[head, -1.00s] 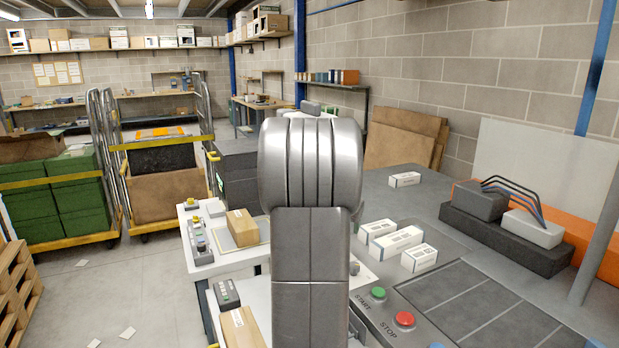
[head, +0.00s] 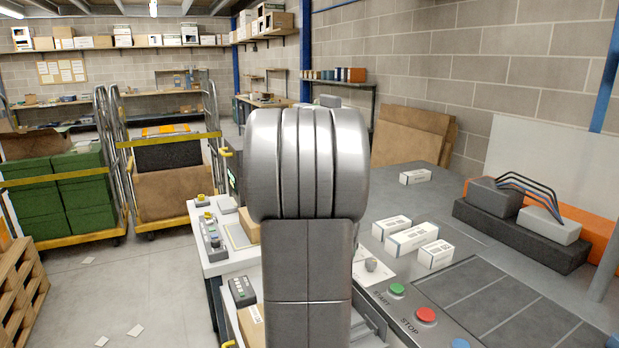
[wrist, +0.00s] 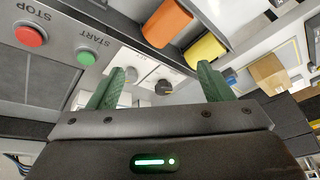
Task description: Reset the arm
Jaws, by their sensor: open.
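My gripper (wrist: 161,84) shows in the wrist view with its two green fingers spread wide and nothing between them. My grey arm stands upright in the middle of the head view and hides part of the bench. My gripper is hidden in that view.
The bench at right holds several white boxes (head: 413,239), a green START button (head: 397,290) and a red STOP button (head: 426,315). A dark fixture (head: 520,237) stands behind them.

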